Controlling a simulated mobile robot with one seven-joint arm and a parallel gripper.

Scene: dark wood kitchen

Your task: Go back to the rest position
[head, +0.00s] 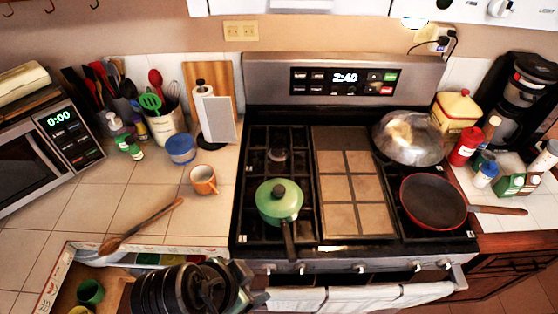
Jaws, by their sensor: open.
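My gripper (256,285) shows at the bottom edge, left of centre, in front of the stove's front left corner. It is dark and partly cut off by the lower edge of the view. Its jaws are open, and I see nothing held in them. It is beside the green lidded pot's dark handle and lower in the picture. The green pot (279,203) sits on the left burners of the stove.
An open drawer or low shelf with a green cup (90,291) lies left of my arm. A wooden spoon (140,227) and an orange mug (204,181) lie on the counter. A red pan (433,202) sits on the stove's right, and a white towel (350,297) hangs in front.

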